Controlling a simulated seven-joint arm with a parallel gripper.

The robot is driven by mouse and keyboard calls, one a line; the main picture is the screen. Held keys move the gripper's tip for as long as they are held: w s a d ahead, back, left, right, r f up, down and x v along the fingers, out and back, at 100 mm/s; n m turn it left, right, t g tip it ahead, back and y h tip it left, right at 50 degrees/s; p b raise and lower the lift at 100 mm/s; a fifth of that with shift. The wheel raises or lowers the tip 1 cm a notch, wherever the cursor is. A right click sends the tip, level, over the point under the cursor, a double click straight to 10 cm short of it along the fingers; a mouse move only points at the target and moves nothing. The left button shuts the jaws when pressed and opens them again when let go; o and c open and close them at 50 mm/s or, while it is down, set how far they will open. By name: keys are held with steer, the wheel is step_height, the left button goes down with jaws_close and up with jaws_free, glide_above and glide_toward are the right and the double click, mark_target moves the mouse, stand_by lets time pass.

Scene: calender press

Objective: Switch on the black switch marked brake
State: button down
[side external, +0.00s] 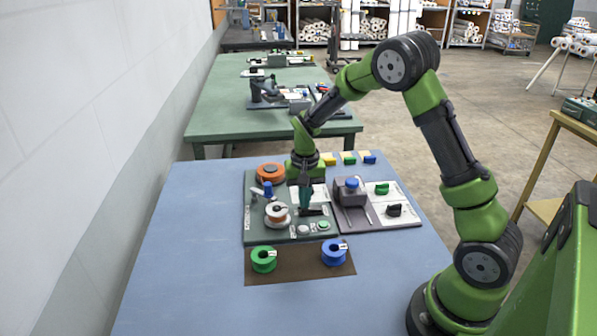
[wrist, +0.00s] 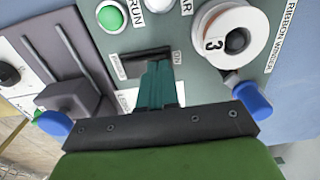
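A black switch (wrist: 147,61) is set in the grey-green panel (side external: 255,227), with an ON label at its right end in the wrist view. A second label at its left end is too small to read, and I cannot read the word brake. In the side view the black switch (side external: 314,211) shows just right of my gripper's tip. My gripper (side external: 304,210) points down with its teal fingers together, nothing visible between them. In the wrist view the fingertips (wrist: 158,65) overlap the right part of the switch and hide some of it; I cannot tell if they touch it.
A green RUN button (wrist: 110,17) and a white button (wrist: 157,3) lie beyond the switch. A white spool (wrist: 237,35) marked 3 and a blue-handled part (wrist: 252,99) are close right. A dark block (side external: 349,196) with a blue knob stands right. Green (side external: 263,259) and blue (side external: 334,252) spools lie in front.

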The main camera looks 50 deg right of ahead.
steer(key=shift+f, duration=0.2)
steer(key=shift+r, duration=3.55)
steer(key=shift+s+f, duration=0.15)
steer(key=shift+f, duration=0.1)
steer(key=s+a+r+n+t+y, duration=0.1)
steer(key=s+a+r+n+t, duration=0.1)
steer(key=s+a+r, duration=0.4)
steer(key=s+a+r+n+t+y, duration=0.1)
steer(key=s+a+r+n+t, duration=0.2)
steer(key=s+a+r+t, duration=0.2)
steer(key=s+a+r, duration=0.1)
steer(key=s+r, duration=0.2)
steer(key=s, duration=0.4)
steer(key=shift+a+r, duration=0.25)
steer(key=shift+r, duration=0.15)
